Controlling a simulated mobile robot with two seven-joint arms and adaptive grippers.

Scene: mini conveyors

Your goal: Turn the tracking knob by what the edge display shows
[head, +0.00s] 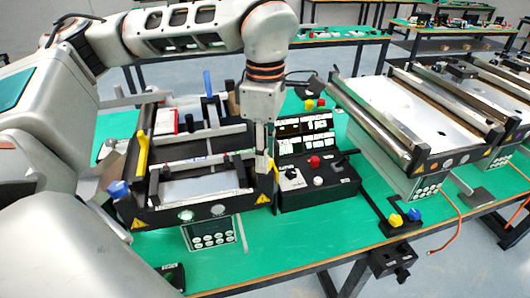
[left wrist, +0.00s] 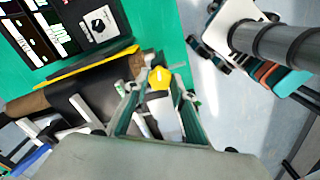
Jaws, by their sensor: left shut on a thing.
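My left gripper (head: 262,165) points down at the right end of the near conveyor (head: 200,202), close to the control box. In the left wrist view its fingers (left wrist: 158,115) are closed around a small yellow-topped knob (left wrist: 158,78), mostly hidden between them. Its label cannot be read. The edge display (head: 304,131) stands upright at the back of the black control box, lit with white panels; its digits are too small to read surely. It also shows in the left wrist view (left wrist: 40,38). My right gripper is not in view.
The control box (head: 335,188) carries a red button (head: 314,161) and a black knob (head: 292,174). A blue knob (head: 118,188) is at the near conveyor's left end. A second conveyor (head: 415,110) stands to the right. Green table surface (head: 290,235) is clear in front.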

